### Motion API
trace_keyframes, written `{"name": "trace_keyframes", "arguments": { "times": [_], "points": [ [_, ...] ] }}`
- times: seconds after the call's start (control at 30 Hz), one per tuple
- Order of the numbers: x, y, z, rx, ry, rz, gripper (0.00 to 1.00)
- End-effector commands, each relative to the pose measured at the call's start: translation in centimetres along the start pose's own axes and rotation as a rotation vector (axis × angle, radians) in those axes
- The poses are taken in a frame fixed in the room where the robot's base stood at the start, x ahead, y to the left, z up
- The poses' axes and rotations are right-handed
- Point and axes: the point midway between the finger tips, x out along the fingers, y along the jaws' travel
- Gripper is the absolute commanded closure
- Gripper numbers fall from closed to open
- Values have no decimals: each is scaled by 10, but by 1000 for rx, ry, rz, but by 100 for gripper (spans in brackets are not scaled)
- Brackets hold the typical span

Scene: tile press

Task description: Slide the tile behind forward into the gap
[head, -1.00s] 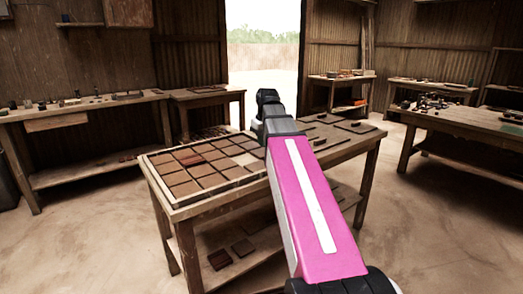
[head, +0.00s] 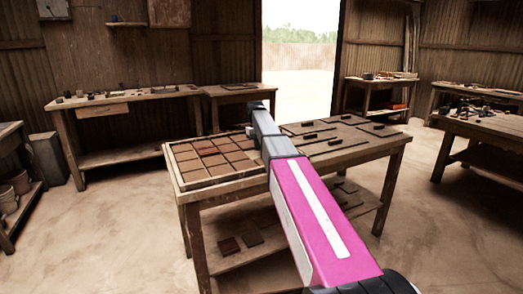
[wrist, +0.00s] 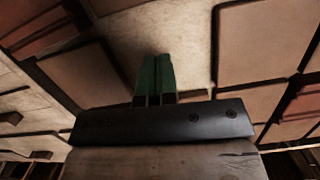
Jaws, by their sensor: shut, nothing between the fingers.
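A tray of square brown tiles (head: 189,167) covers the left part of the middle table, with one redder tile among them. In the wrist view a pale, bare patch (wrist: 182,35) lies between brown tiles, apparently the gap. A tile to its right (wrist: 262,50) and one to its left (wrist: 82,75) border it, with dark lines between. My gripper (wrist: 155,60) has its two green fingers shut together and empty, over the pale patch. Whether they touch anything there is unclear. In the head view my arm hides the fingers and part of the tray.
Dark pieces and panels (head: 335,142) lie on the table's right half. Loose tiles (head: 229,245) sit on its lower shelf. Workbenches stand along the back wall (head: 125,98) and at the right (head: 480,125). The floor in front is clear.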

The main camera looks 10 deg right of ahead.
Motion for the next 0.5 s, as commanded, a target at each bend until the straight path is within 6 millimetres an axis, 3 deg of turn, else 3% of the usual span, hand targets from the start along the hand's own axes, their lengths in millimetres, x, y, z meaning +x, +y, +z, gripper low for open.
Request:
{"name": "trace_keyframes", "arguments": {
  "times": [0.5],
  "points": [
    [16, 0, 91, 1, 1, 0, 100]
  ]
}}
